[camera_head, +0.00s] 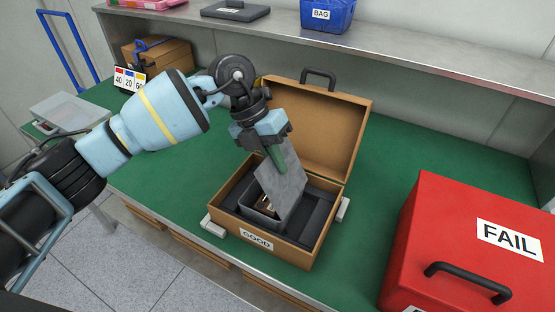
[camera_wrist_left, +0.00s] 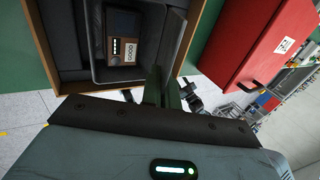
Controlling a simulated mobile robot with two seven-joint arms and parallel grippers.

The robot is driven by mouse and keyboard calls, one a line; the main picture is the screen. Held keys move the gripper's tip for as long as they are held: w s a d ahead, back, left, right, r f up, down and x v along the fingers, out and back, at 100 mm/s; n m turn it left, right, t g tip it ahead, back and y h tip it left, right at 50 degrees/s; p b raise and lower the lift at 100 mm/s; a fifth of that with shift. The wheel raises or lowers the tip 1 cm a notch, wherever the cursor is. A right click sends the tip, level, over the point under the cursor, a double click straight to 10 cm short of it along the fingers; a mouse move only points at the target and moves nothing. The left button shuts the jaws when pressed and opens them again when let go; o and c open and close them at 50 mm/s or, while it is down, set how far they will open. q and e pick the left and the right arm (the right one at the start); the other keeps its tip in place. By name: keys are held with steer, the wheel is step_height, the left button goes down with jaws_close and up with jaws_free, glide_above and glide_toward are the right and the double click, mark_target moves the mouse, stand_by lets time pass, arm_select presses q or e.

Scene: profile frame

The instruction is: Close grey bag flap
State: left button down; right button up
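The grey bag (camera_head: 258,212) sits inside an open brown case labelled GOOD (camera_head: 306,257). Its grey flap (camera_head: 287,185) stands up steeply, tilted, from the bag's right side. The bag's mouth is uncovered, and a device with a small screen lies inside it, clear in the left wrist view (camera_wrist_left: 122,48). My left gripper (camera_head: 278,165) is at the flap, with a green finger against or just in front of its upper left part. In the left wrist view the fingers (camera_wrist_left: 161,88) are close together beside the flap (camera_wrist_left: 172,40); whether they pinch it is unclear. My right gripper is not visible.
The case lid (camera_head: 335,135) stands open behind the bag. A red FAIL box (camera_head: 450,235) stands at right. A shelf (camera_head: 400,60) with a blue BAG bin (camera_head: 326,14) runs along the back. Green tabletop (camera_head: 375,215) is free between case and red box.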

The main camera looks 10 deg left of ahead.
arm_select(q)
steer(key=c, duration=1.6)
jaws_free()
steer(key=shift+c, duration=0.2)
steer(key=shift+r, duration=0.1)
steer(key=v, duration=0.7)
steer(key=shift+a+r, duration=0.15)
steer(key=shift+r, duration=0.1)
steer(key=shift+w, duration=0.1)
steer(key=shift+c, duration=0.3)
